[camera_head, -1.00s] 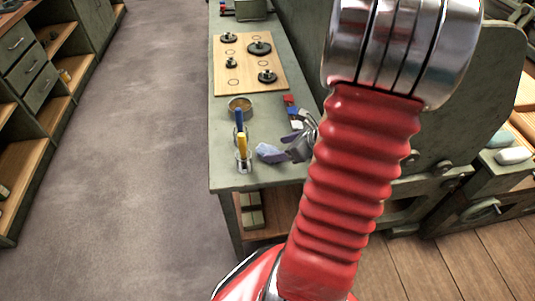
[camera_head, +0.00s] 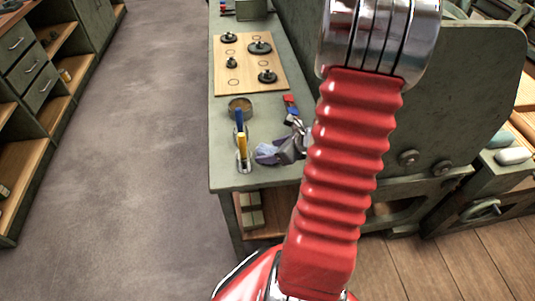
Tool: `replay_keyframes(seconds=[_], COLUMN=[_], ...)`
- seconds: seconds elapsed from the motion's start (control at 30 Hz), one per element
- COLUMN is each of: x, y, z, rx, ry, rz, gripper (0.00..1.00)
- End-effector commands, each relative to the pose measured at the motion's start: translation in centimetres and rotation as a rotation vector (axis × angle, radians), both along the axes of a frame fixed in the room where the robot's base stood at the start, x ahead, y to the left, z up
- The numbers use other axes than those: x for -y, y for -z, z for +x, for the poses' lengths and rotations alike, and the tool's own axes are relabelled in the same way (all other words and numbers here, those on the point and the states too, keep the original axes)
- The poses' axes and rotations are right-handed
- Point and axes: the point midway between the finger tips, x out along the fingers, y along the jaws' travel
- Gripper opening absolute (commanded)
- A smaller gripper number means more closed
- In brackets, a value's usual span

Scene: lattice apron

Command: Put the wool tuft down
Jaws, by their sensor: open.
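The wool tuft (camera_head: 266,153) is a small grey-blue lump at the front of the green bench top (camera_head: 228,178). It appears to rest on the bench. My gripper (camera_head: 282,151) is open, close against the tuft's right side. My red arm hides part of the gripper. I cannot tell whether a finger touches the tuft.
A round dish (camera_head: 240,101) and a red and blue object (camera_head: 290,104) lie behind. A wooden board (camera_head: 223,72) with dark knobbed discs is farther back.

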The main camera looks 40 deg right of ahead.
Motion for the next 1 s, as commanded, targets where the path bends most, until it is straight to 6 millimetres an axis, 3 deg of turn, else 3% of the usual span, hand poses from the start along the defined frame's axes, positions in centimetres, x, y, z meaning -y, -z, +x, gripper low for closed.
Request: replay_keyframes(seconds=[0.2, 0.77, 1.0], x=[-0.3, -0.2, -0.2], y=[1.3, 1.4, 1.4], z=[1.3, 1.4, 1.4], rx=[0.000, 0.001, 0.001], ry=[0.000, 0.001, 0.001], rz=[0.001, 0.000, 0.000], gripper=[0.63, 0.63, 0.48])
